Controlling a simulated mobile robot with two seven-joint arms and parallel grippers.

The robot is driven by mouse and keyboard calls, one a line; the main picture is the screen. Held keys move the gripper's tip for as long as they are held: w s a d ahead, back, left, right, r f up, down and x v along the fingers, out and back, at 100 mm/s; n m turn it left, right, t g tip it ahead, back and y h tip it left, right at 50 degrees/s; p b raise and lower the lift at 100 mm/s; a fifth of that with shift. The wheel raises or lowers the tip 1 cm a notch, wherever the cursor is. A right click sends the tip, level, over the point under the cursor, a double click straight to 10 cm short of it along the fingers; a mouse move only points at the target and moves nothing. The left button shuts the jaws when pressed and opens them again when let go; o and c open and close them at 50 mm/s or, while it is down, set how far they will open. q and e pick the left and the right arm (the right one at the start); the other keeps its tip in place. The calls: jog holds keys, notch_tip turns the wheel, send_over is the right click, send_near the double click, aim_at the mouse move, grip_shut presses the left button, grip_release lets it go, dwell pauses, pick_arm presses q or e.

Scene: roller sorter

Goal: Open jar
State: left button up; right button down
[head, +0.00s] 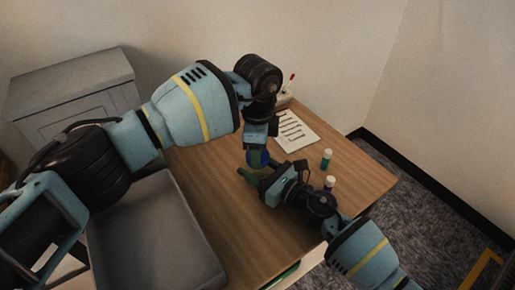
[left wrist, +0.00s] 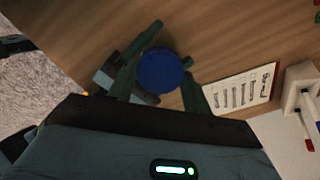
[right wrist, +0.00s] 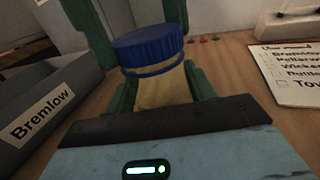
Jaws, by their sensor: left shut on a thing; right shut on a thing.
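The jar has a blue lid (head: 257,158), which my arms partly hide in the head view. In the right wrist view the blue lid (right wrist: 148,46) sits on top of the pale yellowish jar body (right wrist: 160,90), and the jar looks upright. My right gripper (right wrist: 163,88) is shut on the jar body below the lid. My left gripper (left wrist: 163,85) comes from above and is shut on the lid, which shows as a round blue disc (left wrist: 160,70) in the left wrist view. Whether the lid has turned cannot be told.
A grey tray (head: 190,262) stands at left; a grey bin wall (right wrist: 30,135) shows a "Bremlow" label. A printed list (head: 303,137) lies behind the jar, near a white holder (left wrist: 303,80).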

pick_arm(q)
jog(key=n, duration=0.5)
jog(key=shift+d, duration=0.1)
jog(key=n, duration=0.2)
jog(key=shift+n, duration=0.4)
jog(key=o, duration=1.1)
jog(key=shift+r, duration=2.25)
jog(key=shift+c, duration=0.4)
